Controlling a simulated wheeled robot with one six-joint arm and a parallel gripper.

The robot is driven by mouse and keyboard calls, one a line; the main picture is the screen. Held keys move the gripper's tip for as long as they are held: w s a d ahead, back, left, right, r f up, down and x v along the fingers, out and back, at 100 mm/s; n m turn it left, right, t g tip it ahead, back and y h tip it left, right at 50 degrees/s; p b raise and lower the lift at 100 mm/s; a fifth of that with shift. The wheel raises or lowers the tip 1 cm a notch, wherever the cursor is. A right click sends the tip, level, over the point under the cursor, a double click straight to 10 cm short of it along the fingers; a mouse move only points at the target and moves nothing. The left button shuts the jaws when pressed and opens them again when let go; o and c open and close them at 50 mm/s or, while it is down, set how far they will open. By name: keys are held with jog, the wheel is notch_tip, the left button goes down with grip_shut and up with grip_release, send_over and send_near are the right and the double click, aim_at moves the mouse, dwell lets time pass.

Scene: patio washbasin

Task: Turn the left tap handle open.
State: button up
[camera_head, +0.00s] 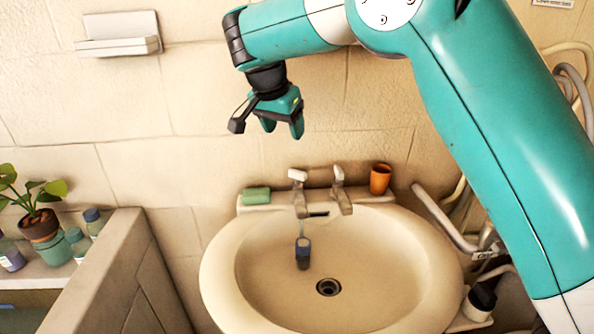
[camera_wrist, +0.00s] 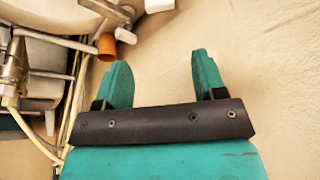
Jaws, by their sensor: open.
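The left tap (camera_head: 300,200) stands on the back rim of the cream washbasin (camera_head: 218,270), with a pale handle (camera_head: 297,174) on top. The right tap (camera_head: 342,198) stands beside it with a similar handle (camera_head: 338,173). My gripper (camera_head: 283,128) is above and slightly left of the left tap, apart from it, fingers pointing down. In the wrist view my gripper (camera_wrist: 160,62) is open with nothing between its fingers. Pale tap parts show at that view's top edge, but I cannot tell which handle is which there.
An orange cup (camera_head: 380,180) stands right of the taps; a green sponge-like block (camera_head: 256,196) lies left of them. A dark-ended item (camera_head: 303,254) is in the basin near the drain (camera_head: 328,287). A wall shelf (camera_head: 118,46) is upper left; pipes (camera_head: 445,218) run at the right.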

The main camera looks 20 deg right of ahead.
aim_at(298, 171)
jog(key=p+x, duration=0.1)
jog(key=x, duration=1.4)
jog(key=shift+d, duration=0.1)
jog(key=c, duration=0.7)
jog(key=shift+o, duration=0.2)
jog(key=shift+n, duration=0.4)
jog(key=n+y+b, duration=0.1)
jog(key=n, duration=0.1)
jog(key=shift+d+n+t, duration=0.1)
jog(key=shift+n+t, duration=0.3)
jog(key=shift+n+t+y+b, duration=0.35)
jog(key=shift+n+y, duration=0.25)
jog(key=shift+n, duration=1.2)
